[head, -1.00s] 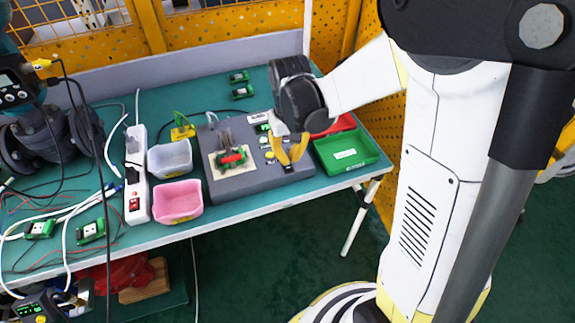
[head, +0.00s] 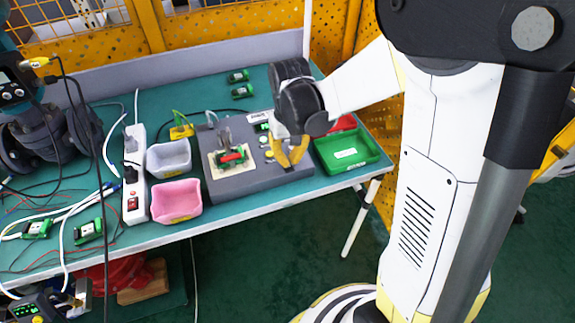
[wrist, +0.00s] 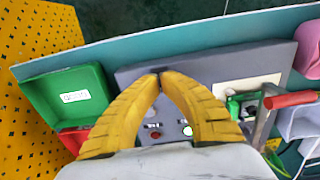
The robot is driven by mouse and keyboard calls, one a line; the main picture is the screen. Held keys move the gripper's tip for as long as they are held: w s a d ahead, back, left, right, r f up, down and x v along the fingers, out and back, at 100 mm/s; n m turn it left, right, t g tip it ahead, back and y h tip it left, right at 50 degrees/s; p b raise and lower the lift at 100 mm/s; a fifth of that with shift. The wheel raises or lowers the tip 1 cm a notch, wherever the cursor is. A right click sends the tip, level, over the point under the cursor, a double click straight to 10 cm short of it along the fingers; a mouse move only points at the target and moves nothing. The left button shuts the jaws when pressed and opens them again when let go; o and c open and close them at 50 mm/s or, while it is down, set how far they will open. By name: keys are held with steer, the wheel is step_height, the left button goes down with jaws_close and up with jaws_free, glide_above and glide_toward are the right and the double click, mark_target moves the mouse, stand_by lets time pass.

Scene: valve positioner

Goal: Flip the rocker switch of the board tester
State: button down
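The board tester is a grey box (head: 243,184) on the green table, with a circuit board (head: 232,158) under a clamp on its left part and small round controls (head: 265,141) on its right part. The tester (wrist: 205,62) also fills the middle of the wrist view. My gripper (head: 289,166) is over the tester's right part, its yellow fingers pointing down. In the wrist view its fingertips (wrist: 160,77) meet, with nothing seen between them. A red button (wrist: 156,135) and a pale round one (wrist: 187,130) show between the fingers. The rocker switch cannot be told apart clearly; my gripper covers part of the panel.
A green bin (head: 347,153) and a partly hidden red bin (head: 343,123) stand right of the tester. A white bin (head: 169,158), a pink bin (head: 177,201) and a power strip (head: 134,174) stand to its left. Cables lie further left.

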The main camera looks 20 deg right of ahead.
mark_target(289, 168)
steer(key=shift+f+b, duration=0.9)
steer(key=shift+f, duration=0.25)
stand_by(0.4)
steer(key=shift+r, duration=0.1)
step_height(289, 168, up, 7)
steer(key=p, duration=0.5)
stand_by(0.6)
steer(key=s+r+t, duration=0.7)
steer(key=s+r, duration=0.5)
steer(key=r, duration=0.1)
steer(key=shift+s, duration=0.4)
